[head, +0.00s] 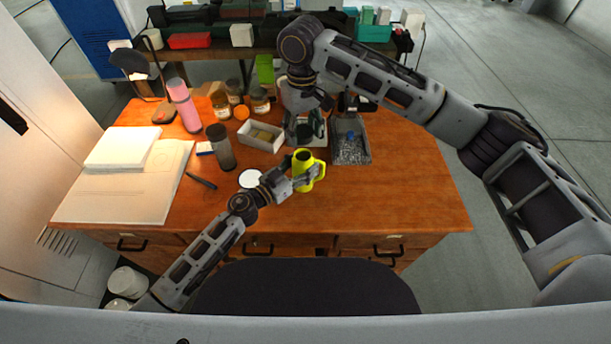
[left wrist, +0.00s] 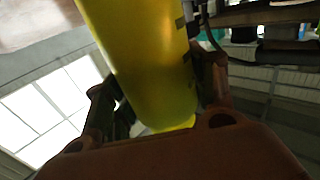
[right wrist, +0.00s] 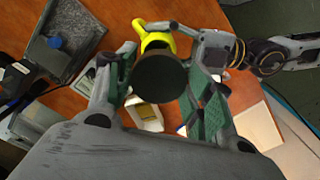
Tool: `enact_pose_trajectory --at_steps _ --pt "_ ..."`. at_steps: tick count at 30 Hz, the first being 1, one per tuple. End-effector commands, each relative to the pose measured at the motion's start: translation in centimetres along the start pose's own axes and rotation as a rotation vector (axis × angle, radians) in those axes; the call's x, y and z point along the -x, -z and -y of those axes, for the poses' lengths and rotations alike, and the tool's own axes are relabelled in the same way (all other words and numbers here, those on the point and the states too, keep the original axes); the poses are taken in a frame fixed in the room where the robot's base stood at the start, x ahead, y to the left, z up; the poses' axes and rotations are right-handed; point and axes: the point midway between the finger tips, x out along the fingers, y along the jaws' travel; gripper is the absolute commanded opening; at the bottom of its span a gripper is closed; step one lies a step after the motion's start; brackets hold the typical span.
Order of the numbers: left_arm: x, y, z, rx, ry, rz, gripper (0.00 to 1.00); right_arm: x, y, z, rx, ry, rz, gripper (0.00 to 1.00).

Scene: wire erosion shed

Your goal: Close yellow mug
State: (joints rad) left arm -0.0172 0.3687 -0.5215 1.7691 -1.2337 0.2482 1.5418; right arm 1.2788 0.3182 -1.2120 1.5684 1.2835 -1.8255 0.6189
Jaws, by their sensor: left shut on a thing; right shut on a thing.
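The yellow mug (head: 303,162) is near the middle of the desk, with its dark open top up and its handle to the right. My left gripper (head: 299,181) is shut on the mug's body. The mug (left wrist: 140,55) also fills the space between the fingers in the left wrist view. My right gripper (head: 304,128) is above and behind the mug, shut on a dark round lid (right wrist: 159,79). The right wrist view shows the lid in front of the mug (right wrist: 152,35), hiding part of it. The lid is apart from the mug in the head view.
A grey tray (head: 366,157) is right of the mug, and a white box (head: 246,140) is behind left. A white disc (head: 250,179), a dark tumbler (head: 221,148), a pink bottle (head: 184,104) and jars stand to the left. The desk's right side (head: 420,195) is clear.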

Motion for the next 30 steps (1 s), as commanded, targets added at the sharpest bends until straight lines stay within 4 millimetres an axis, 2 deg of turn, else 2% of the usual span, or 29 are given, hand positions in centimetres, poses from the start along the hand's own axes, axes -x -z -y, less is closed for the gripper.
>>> enact_pose_trajectory --at_steps 1,4,10,24,30 --pt "0.0 0.0 0.0 0.0 0.0 0.001 0.24 0.0 0.0 0.0 0.0 0.0 0.0 0.34" --pt "0.0 0.0 0.0 0.0 0.0 0.001 0.13 0.0 0.0 0.0 0.0 0.0 0.0 0.34" --pt "0.0 0.0 0.0 0.0 0.0 0.001 0.13 -0.7 0.0 0.0 0.0 0.001 0.001 0.34" --pt "0.0 -0.1 0.0 -0.001 0.0 0.001 0.13 -4.7 0.0 -0.1 0.0 0.0 -0.001 0.34" --pt "0.0 -0.1 0.0 -0.001 0.0 0.001 0.13 -5.0 0.0 -0.1 0.0 -0.002 -0.002 0.34"
